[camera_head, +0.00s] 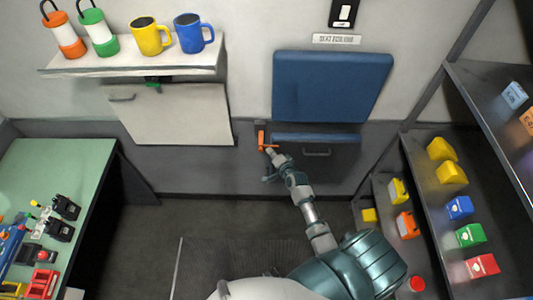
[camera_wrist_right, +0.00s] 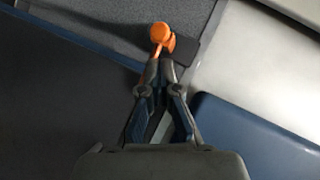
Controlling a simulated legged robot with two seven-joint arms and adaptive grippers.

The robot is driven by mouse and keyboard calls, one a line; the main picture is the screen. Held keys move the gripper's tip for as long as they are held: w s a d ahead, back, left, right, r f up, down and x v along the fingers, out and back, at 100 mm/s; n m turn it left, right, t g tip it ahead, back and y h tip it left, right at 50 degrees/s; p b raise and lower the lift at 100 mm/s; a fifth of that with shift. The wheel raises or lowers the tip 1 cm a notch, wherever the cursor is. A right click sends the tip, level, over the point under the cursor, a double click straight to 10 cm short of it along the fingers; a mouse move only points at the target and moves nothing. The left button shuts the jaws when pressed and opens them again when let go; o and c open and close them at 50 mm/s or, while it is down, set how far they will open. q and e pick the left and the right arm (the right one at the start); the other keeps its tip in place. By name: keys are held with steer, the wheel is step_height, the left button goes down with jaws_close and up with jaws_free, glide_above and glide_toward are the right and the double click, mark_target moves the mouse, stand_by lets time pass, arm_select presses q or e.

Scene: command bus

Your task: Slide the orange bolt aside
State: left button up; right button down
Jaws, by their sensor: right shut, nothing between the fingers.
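The orange bolt (camera_head: 262,139) is on the wall at the left edge of the blue folding seat. It also shows in the right wrist view (camera_wrist_right: 160,33), with a round knob end just beyond my fingertips. My right gripper (camera_head: 270,151) is shut and empty, its tips at the bolt. In the right wrist view the shut fingertips (camera_wrist_right: 160,68) overlap the lower part of the bolt in the picture; I cannot tell whether they touch it. My left gripper is not in view.
The blue seat panel (camera_head: 332,86) is on the wall, with a label plate (camera_head: 337,39) above. A white cabinet door (camera_head: 178,115) hangs below the mug shelf (camera_head: 135,68) at left. A green table (camera_head: 60,165) stands left, shelving (camera_head: 455,210) right. The middle floor is clear.

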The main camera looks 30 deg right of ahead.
steer(key=shift+w+a+f, duration=0.5)
steer(key=shift+w+a, duration=0.05)
steer(key=shift+w, duration=0.15)
steer(key=w+a, duration=0.1)
steer(key=a+p, duration=0.1)
steer(key=a, duration=0.1)
steer(key=w+a, duration=0.1)
steer(key=shift+w+a+p, duration=0.3)
steer(key=shift+p, duration=0.05)
steer(key=shift+d+r, duration=0.1)
